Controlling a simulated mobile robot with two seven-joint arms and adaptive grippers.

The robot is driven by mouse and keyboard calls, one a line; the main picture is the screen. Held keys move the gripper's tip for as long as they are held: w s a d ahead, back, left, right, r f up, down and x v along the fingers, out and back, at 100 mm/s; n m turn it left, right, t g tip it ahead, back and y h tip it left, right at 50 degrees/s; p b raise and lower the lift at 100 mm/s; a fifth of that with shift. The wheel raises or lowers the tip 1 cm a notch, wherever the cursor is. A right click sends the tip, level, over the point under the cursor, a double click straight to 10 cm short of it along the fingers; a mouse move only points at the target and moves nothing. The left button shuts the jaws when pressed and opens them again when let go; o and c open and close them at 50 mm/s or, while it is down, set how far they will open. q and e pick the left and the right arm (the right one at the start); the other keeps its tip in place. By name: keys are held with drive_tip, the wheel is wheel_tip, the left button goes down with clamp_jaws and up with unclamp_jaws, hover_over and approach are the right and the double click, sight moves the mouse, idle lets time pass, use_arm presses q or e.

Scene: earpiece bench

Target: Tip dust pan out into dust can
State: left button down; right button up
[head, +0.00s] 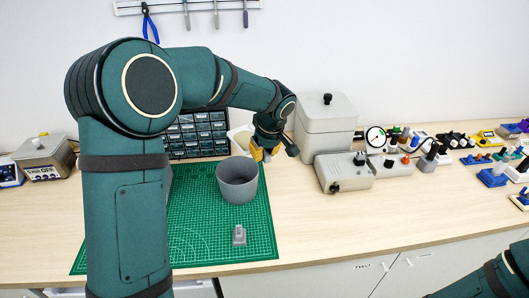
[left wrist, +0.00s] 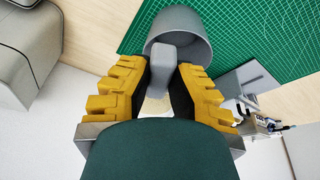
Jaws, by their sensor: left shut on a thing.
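The grey round can (head: 237,184) stands open-topped on the green mat. It also shows at the top of the left wrist view (left wrist: 200,25). My left gripper (head: 264,152), with yellow fingers, is above and just behind the can's right rim. In the left wrist view, my left gripper (left wrist: 165,85) is shut on a grey block-like handle (left wrist: 165,57), which overlaps the can in the picture. A cream piece (head: 240,138), apparently the dust pan, shows behind the can, partly hidden. Its contents cannot be seen. My right gripper is out of view.
A small grey part (head: 239,236) lies on the green mat (head: 205,240) in front of the can. A drawer cabinet (head: 205,135) stands behind. A lidded grey box (head: 326,125) and a grey device (head: 343,172) stand to the right.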

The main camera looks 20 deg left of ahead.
use_arm(q)
drive_tip(key=shift+s+a+f+t+h+b, duration=0.15)
drive_tip(key=shift+f+t+h+b, duration=0.3)
drive_tip(key=shift+b, duration=0.6)
drive_tip(key=shift+s+a+f+t+h+b, duration=0.1)
drive_tip(key=shift+s+f+t+h+b, duration=0.1)
drive_tip(key=shift+t+b, duration=0.6)
drive_tip(key=shift+s+a+f+n+t+h+p, duration=0.4)
drive_tip(key=shift+s+t+h, duration=0.45)
drive_tip(key=shift+t, duration=1)
drive_tip(key=shift+s+a+f+n+t+h+p, duration=0.15)
drive_tip(key=shift+s+a+f+n+t+h, duration=0.35)
drive_tip(key=shift+t+h, duration=0.95)
drive_tip(key=shift+s+a+f+n+t+h+p, duration=0.35)
drive_tip(key=shift+s+a+n+t+h, duration=0.3)
drive_tip(key=shift+t, duration=1.6)
